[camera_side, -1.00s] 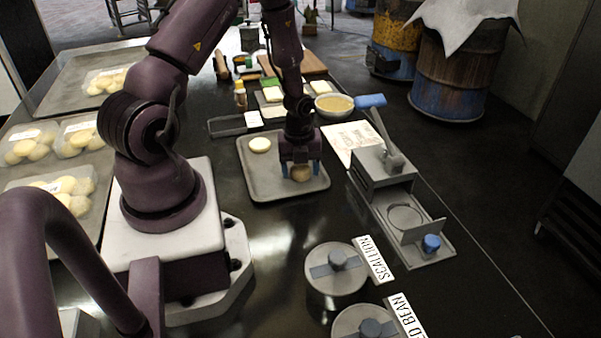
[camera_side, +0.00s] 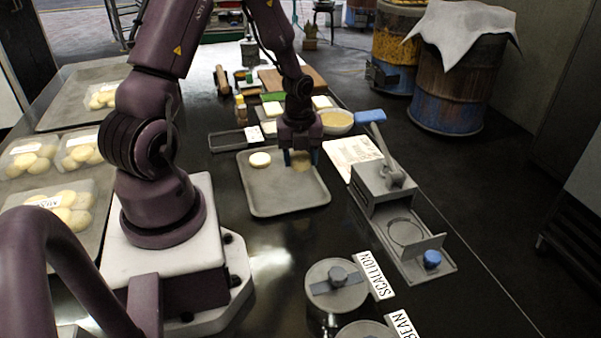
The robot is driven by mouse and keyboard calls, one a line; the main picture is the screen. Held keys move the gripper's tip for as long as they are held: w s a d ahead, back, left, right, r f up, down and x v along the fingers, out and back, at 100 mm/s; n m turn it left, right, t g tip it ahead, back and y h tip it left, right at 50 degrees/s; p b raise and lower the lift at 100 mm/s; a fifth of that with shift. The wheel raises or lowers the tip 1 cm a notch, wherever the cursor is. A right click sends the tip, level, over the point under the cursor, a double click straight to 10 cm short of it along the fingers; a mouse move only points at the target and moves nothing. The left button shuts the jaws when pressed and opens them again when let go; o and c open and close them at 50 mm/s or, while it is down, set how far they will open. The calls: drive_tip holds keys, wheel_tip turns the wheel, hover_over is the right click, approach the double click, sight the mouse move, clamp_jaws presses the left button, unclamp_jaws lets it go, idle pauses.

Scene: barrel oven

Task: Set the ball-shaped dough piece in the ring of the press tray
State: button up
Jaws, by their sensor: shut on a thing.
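My gripper (camera_side: 301,161) is shut on the tan ball-shaped dough piece (camera_side: 301,162), with a blue fingertip on either side of it. It is over the back right part of the grey tray (camera_side: 285,198); the dough looks lifted above the tray floor. A paler, flatter dough disc (camera_side: 260,159) lies in the tray's back left corner. The press (camera_side: 383,182) stands to the right, with its blue-ended lever raised. Its press tray (camera_side: 425,266) reaches toward the front, with an empty ring (camera_side: 405,232) and a blue knob (camera_side: 432,259).
Two lidded tins stand at the front, one by the SCALLION label (camera_side: 370,276). A bowl (camera_side: 334,121) and a printed sheet (camera_side: 352,150) lie behind the press. Bagged dough pieces (camera_side: 67,205) lie at the left. Bare dark table lies between the tray and the tins.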

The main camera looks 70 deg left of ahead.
wheel_tip(320, 180, up, 2)
drive_tip(key=shift+r, duration=0.2)
drive_tip(key=w+d+r+m, duration=0.1)
drive_tip(key=w+d+r, duration=0.1)
drive_tip(key=d, duration=0.8)
drive_tip(key=w+d+r+m, duration=0.1)
drive_tip(key=w+d+r, duration=0.1)
drive_tip(key=d, duration=0.8)
drive_tip(key=n, duration=0.2)
hover_over(406, 233)
drive_tip(key=f, duration=0.9)
drive_tip(key=shift+s+f, duration=0.2)
drive_tip(key=shift+s, duration=0.15)
drive_tip(key=shift+w+f, duration=0.15)
drive_tip(key=shift+f, duration=0.75)
drive_tip(key=shift+w+f, duration=0.15)
drive_tip(key=shift+f, duration=0.75)
drive_tip(key=shift+f, duration=0.1)
